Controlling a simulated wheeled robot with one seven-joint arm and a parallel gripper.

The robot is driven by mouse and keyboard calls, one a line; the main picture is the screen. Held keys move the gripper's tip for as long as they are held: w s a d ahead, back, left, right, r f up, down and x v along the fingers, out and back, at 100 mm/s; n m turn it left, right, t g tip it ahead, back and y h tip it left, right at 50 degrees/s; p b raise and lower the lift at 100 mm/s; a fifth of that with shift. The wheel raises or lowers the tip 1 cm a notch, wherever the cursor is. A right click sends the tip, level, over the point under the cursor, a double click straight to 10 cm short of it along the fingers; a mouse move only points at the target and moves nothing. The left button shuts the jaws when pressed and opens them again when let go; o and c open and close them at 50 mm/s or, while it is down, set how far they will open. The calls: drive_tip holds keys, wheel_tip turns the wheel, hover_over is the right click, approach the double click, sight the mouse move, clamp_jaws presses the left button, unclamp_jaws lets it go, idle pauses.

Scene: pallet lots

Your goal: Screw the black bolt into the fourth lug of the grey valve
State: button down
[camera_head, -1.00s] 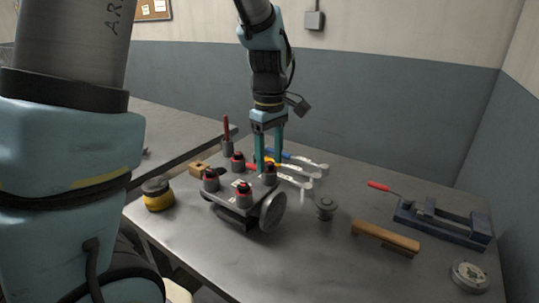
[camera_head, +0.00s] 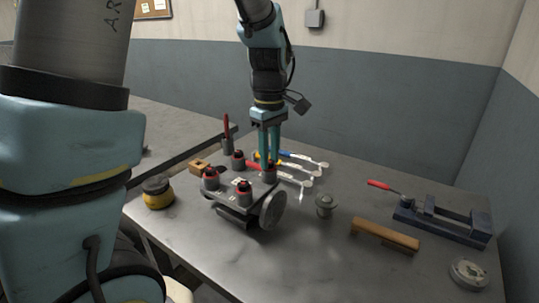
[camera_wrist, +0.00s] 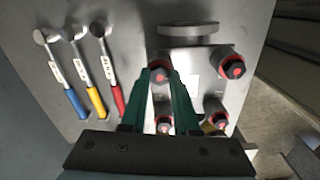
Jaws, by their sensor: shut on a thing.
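The grey valve (camera_head: 256,189) stands on the metal bench, with a round grey disc on its right side. It has lugs at its corners with red-ringed dark tops, at left (camera_head: 210,179), front (camera_head: 244,193) and back (camera_head: 238,160). My gripper (camera_head: 269,160) points down over the right-hand lug (camera_head: 269,176). Its fingers are shut on the black bolt (camera_wrist: 158,71) at that lug, also seen in the wrist view. The fingers hide much of the bolt, so I cannot tell how deep it sits.
Wrenches with blue, yellow and red handles (camera_wrist: 74,102) lie behind the valve. A grey knobbed part (camera_head: 324,206), a wooden-backed brush (camera_head: 385,235) and a blue vise (camera_head: 440,222) are to the right. A yellow-black round item (camera_head: 157,192) stands left.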

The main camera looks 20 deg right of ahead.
drive_tip(key=m, duration=0.6)
drive_tip(key=m+p, duration=0.1)
drive_tip(key=m, duration=0.5)
drive_tip(key=m+p, duration=0.2)
drive_tip(key=m, duration=0.4)
drive_tip(key=shift+r, duration=0.1)
drive_tip(key=m+p, duration=0.2)
drive_tip(key=m, duration=0.2)
drive_tip(key=shift+m, duration=1)
drive_tip(key=c, duration=0.8)
unclamp_jaws()
